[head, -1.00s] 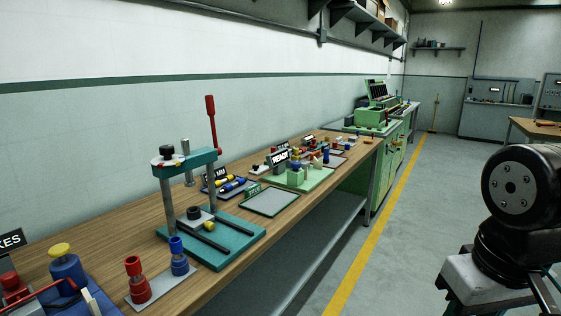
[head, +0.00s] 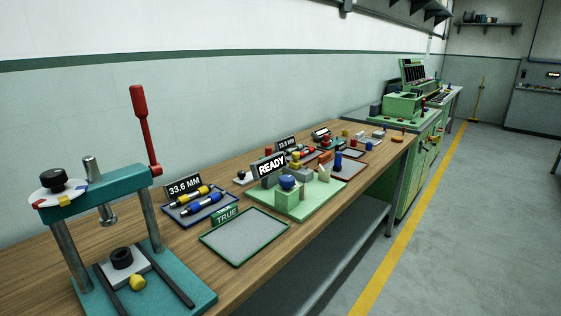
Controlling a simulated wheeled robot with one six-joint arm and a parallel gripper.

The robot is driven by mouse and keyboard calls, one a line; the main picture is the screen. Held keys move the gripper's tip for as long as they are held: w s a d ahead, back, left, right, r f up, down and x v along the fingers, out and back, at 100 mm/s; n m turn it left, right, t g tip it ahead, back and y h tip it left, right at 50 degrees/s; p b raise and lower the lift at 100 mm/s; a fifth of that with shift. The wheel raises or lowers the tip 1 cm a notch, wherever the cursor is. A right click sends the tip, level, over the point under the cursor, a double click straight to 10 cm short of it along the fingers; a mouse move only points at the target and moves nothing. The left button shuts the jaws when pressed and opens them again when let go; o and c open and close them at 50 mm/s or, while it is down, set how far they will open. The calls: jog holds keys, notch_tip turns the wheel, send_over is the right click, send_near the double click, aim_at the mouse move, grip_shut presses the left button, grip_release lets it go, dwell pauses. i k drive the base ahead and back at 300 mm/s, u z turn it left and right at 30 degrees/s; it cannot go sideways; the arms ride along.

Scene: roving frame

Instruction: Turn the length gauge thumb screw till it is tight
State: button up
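My gripper is not in view.
A teal press (head: 188,297) with a red lever (head: 143,125) stands at front left. A "TRUE" tray (head: 243,255) and a "33.6 MM" tray (head: 169,211) lie between press and fixture. A green machine (head: 404,105) is farther back. Floor right of the yellow line (head: 400,232) is clear.

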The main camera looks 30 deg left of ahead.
aim_at(241, 174)
jog(key=i, duration=0.8)
jog(key=u, duration=1.05)
jog(key=i, duration=0.9)
jog(key=u, duration=0.9)
